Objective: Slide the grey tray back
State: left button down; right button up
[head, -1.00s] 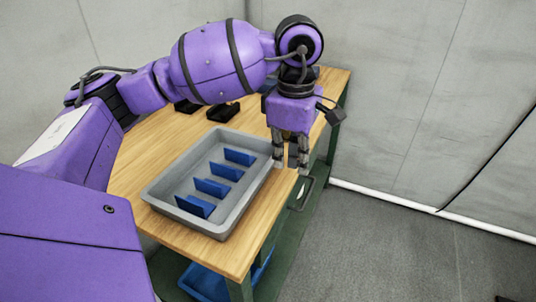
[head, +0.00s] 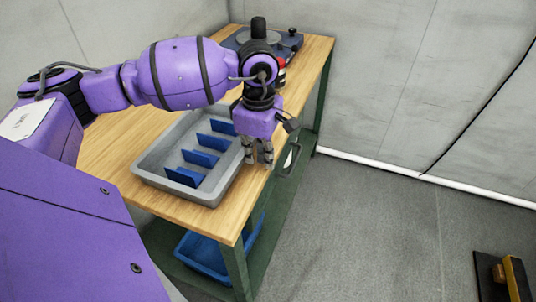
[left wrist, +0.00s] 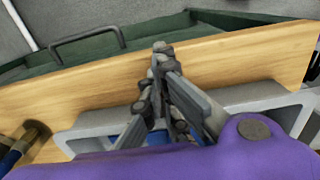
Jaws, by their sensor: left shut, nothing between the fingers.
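The grey tray (head: 146,176) lies flat on the wooden table, with several upright blue dividers (head: 200,158) inside. Its far part is partly hidden behind my left arm. My left gripper (head: 258,162) points down just outside the tray's right long rim, over the table strip by the edge. Its fingers are shut and empty. In the left wrist view the fingertips (left wrist: 160,48) are above bare wood, and the tray's grey rim (left wrist: 85,138) shows close behind them. I cannot tell whether they touch the rim. My right gripper is not in view.
A dark device with a round plate (head: 258,40) and a red-topped item (head: 280,63) stand at the table's far end. A drawer handle (head: 291,158) is on the green right side. A blue bin (head: 205,258) sits below. Bare wood (head: 110,150) lies left of the tray.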

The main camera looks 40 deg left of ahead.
aim_at(180, 142)
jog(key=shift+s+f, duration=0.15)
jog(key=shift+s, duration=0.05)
pick_arm(q)
jog(key=shift+s+a+f, duration=0.1)
jog(key=shift+a, duration=0.35)
jog(key=a, duration=0.3)
jog(key=s+a, duration=0.1)
jog(key=a, duration=0.2)
jog(key=s+a, duration=0.1)
jog(key=a, duration=0.2)
jog(key=shift+s, duration=0.15)
jog(key=a+p, duration=0.1)
jog(key=a, duration=0.2)
jog(key=s+a, duration=0.1)
jog(key=a, duration=0.2)
jog(key=s+a+p, duration=0.1)
jog(key=a, duration=0.1)
jog(key=shift+a+r+p, duration=0.35)
jog(key=shift+a+r, duration=0.05)
jog(key=a, duration=0.2)
jog(key=s+a+p, duration=0.1)
jog(key=a, duration=0.1)
jog(key=shift+a+f, duration=0.2)
jog(key=shift+a, duration=0.1)
jog(key=shift+s+a+f, duration=0.1)
jog(key=shift+a, duration=0.1)
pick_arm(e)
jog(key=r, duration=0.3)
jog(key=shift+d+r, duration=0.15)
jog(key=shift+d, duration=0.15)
